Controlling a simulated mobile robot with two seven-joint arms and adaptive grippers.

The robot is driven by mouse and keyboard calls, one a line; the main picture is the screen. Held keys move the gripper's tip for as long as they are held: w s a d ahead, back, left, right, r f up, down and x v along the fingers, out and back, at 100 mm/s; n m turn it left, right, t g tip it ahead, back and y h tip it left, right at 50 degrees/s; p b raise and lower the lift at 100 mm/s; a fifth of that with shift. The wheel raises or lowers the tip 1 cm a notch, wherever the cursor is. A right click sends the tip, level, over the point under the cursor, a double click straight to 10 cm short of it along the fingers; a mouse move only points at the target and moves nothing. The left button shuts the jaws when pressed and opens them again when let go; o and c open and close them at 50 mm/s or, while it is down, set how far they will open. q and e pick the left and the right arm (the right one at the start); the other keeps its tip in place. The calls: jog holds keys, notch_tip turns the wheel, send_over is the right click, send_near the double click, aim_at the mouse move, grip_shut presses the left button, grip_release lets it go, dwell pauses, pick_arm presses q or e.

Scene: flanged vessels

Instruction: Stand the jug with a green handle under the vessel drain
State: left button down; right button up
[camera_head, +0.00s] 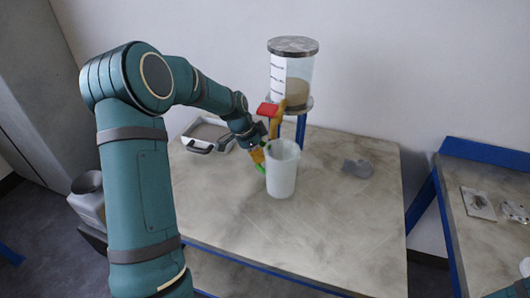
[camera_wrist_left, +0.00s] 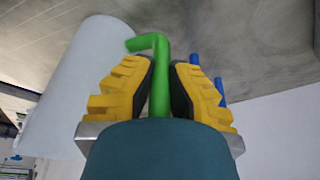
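The white jug (camera_head: 283,172) is upright in front of the vessel stand. Its green handle (camera_head: 260,168) is on its left side. My left gripper (camera_head: 258,155), with yellow fingers, is at the handle. In the left wrist view the green handle (camera_wrist_left: 161,75) runs between the black finger pads, which close on it from both sides; the jug's white wall (camera_wrist_left: 75,85) is at left. The clear vessel (camera_head: 297,85) holds tan material, and its drain valve (camera_head: 274,125) has a red lever (camera_head: 267,109). The jug's mouth appears just below the valve; exact alignment and contact with the table are unclear. My right gripper is out of view.
The stone-patterned table (camera_head: 330,235) has free room in front and right of the jug. A grey piece (camera_head: 358,168) lies at right, and a white-framed tray (camera_head: 208,135) at back left. A blue-framed bench (camera_head: 480,230) stands at right. A pale container (camera_head: 88,205) is left of the table.

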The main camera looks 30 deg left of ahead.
pick_arm(q)
jog(key=shift+s, duration=0.5)
jog(key=c, duration=1.2)
grip_release()
jog(key=shift+o, duration=0.3)
jog(key=shift+d+r, duration=0.15)
jog(key=shift+r, duration=0.05)
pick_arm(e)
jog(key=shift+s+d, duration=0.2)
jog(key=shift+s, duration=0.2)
